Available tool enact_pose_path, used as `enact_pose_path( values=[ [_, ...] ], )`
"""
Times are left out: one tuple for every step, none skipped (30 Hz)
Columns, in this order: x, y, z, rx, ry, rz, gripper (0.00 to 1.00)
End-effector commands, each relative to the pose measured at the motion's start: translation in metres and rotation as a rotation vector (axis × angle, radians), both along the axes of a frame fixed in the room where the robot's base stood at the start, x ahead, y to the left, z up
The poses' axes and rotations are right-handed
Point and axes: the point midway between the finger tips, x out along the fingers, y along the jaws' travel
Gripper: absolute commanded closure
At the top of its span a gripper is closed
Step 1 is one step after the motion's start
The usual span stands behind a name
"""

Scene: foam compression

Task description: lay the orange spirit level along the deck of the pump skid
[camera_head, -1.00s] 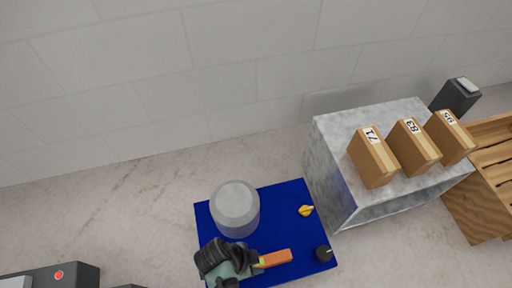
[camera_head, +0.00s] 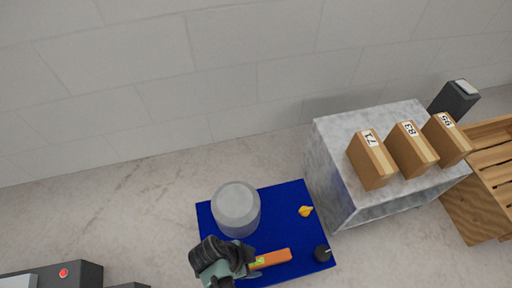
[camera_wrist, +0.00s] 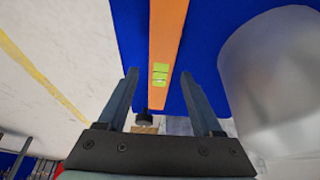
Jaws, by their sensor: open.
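The orange spirit level (camera_head: 273,258) lies along the near part of the blue deck (camera_head: 282,205) of the pump skid. It also shows in the wrist view (camera_wrist: 167,30) as a long orange bar with a green vial, over the blue deck (camera_wrist: 207,70). My gripper (camera_wrist: 159,74) is open and empty, its two fingers on either side of the bar in that view, with a gap to each. In the head view my gripper (camera_head: 240,262) is at the level's left end and hides part of it. I cannot tell its exact height above the level.
On the skid stand a grey cylinder (camera_head: 236,208), a yellow valve handle (camera_head: 306,211) and a black knob (camera_head: 322,254). A grey block (camera_head: 335,170) with several numbered boxes (camera_head: 371,160) stands right of the skid, beside a wooden pallet (camera_head: 470,195).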

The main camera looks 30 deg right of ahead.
Motion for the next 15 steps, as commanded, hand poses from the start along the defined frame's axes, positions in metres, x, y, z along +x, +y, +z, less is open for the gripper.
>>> enact_pose_path(
  values=[
    [0.002, 0.005, 0.018, 0.001, -0.001, 0.003, 0.33],
    [0.003, 0.007, 0.025, 0.000, -0.002, 0.003, 0.33],
    [0.004, 0.010, 0.033, 0.001, -0.002, 0.004, 0.33],
    [0.004, 0.013, 0.039, 0.001, -0.001, 0.003, 0.33],
    [0.005, 0.015, 0.045, 0.000, -0.002, 0.003, 0.33],
    [0.006, 0.018, 0.053, 0.001, -0.002, 0.002, 0.33],
    [0.007, 0.021, 0.058, 0.001, -0.001, 0.003, 0.33],
    [0.007, 0.023, 0.062, 0.000, -0.002, 0.003, 0.33],
    [0.008, 0.025, 0.068, 0.000, -0.002, 0.003, 0.33],
    [0.008, 0.027, 0.072, 0.001, -0.001, 0.003, 0.33],
    [0.009, 0.028, 0.075, 0.001, -0.001, 0.003, 0.33],
    [0.009, 0.030, 0.079, 0.001, -0.001, 0.003, 0.33],
    [0.010, 0.031, 0.081, 0.001, -0.001, 0.001, 0.33],
    [0.010, 0.032, 0.083, 0.001, -0.001, 0.001, 0.33],
    [0.010, 0.033, 0.084, 0.001, -0.001, 0.001, 0.33]
  ],
)
